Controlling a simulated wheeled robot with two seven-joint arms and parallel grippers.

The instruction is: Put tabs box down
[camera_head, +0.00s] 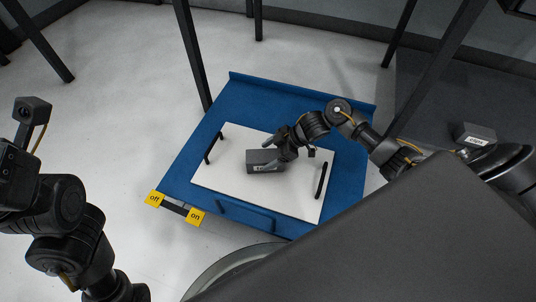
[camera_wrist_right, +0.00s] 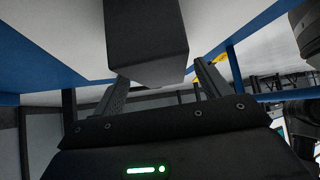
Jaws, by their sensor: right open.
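A dark grey box (camera_head: 262,161) with a small light label, too small to read, lies on the white board (camera_head: 232,190) on the blue surface; it appears to be the tabs box. My right gripper (camera_head: 279,152) is at its right end in the head view. In the right wrist view the box (camera_wrist_right: 147,42) hangs in from the top, between and beyond the spread fingers of the right gripper (camera_wrist_right: 160,85). The right gripper is open; the board hides nothing of the box's top. Only my left arm shows at the left edge; its fingers are out of sight.
The board has black handles (camera_head: 321,181) at its two ends. Yellow "off" (camera_head: 154,199) and "on" (camera_head: 195,216) tags sit at the blue surface's front left corner. A second grey labelled box (camera_head: 475,134) is at the right. Dark posts (camera_head: 193,55) stand around.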

